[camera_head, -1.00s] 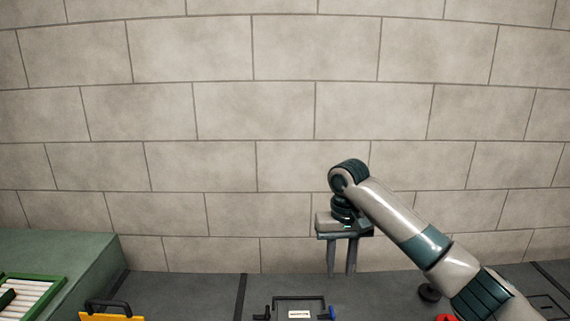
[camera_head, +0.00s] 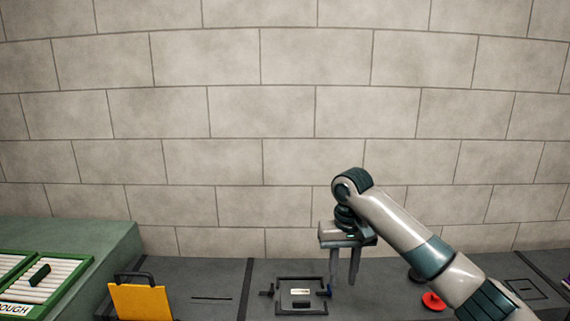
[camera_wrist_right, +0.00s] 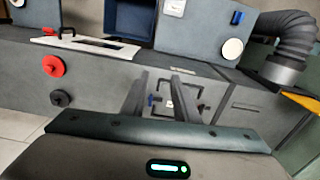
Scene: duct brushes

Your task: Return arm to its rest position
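My right arm comes in from the right in the head view. Its gripper (camera_head: 343,284) points down, in front of the block wall and near the framed hatch. The two fingers are apart with nothing between them. In the right wrist view the fingers (camera_wrist_right: 159,78) are also apart and empty. The hatch (camera_head: 300,292), with a black frame, a white label and a blue-tipped side latch, is in the dark grey duct top. It also shows beyond the fingers in the right wrist view (camera_wrist_right: 185,103). My left gripper is not in view.
A yellow plate with a black handle (camera_head: 140,301) stands left of the hatch. A green-framed tray (camera_head: 62,297) of white slats is at far left. A red knob (camera_head: 433,301) is beside my arm. The right wrist view shows a ribbed hose (camera_wrist_right: 287,36). Space above the duct is clear.

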